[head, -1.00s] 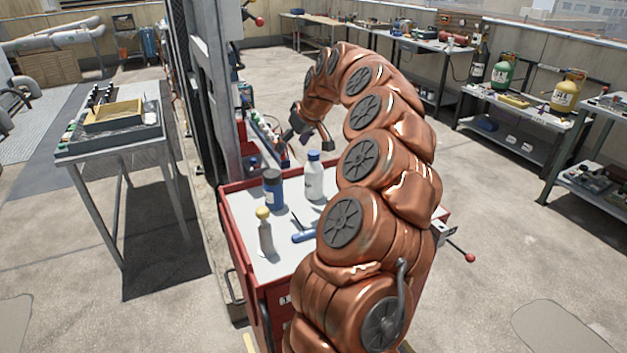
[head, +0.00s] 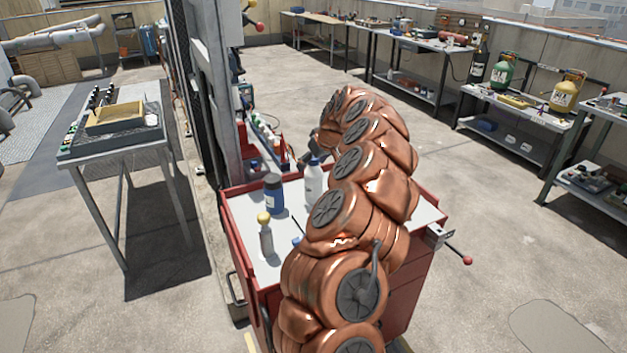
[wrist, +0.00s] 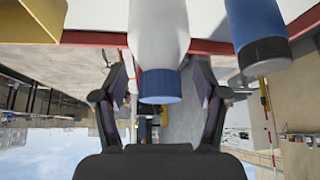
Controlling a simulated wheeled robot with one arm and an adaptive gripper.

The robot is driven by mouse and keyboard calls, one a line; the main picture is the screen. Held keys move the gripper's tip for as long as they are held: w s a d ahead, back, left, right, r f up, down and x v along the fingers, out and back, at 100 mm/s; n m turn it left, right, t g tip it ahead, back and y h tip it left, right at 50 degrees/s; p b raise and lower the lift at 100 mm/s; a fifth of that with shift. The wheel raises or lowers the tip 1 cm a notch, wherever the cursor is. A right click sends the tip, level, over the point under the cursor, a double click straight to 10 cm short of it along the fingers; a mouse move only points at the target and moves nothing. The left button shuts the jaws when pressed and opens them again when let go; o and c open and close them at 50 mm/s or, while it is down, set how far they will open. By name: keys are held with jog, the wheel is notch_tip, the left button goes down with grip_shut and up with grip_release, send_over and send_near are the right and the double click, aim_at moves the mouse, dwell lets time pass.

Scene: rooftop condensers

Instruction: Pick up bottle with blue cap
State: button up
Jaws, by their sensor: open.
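The white bottle with the blue cap (head: 313,184) stands upright on the light top of the red tool cart (head: 236,187). In the wrist view, which is upside down, the white bottle (wrist: 159,38) has its blue cap between the two spread fingers of my gripper (wrist: 159,72). A gap shows on each side of the cap. My gripper is open and holds nothing. In the head view my gripper (head: 311,152) is dark, close to the cap, and partly hidden by my copper arm.
A dark blue bottle with a black lid (head: 273,194) stands left of the white bottle and also shows in the wrist view (wrist: 257,28). A clear bottle with a yellow cap (head: 265,236) stands nearer. My arm covers the cart's right side. A grey post (head: 216,90) rises behind.

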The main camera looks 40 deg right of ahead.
jog(key=shift+w+f, duration=0.3)
jog(key=shift+f, duration=0.15)
grip_shut()
dwell(0.3)
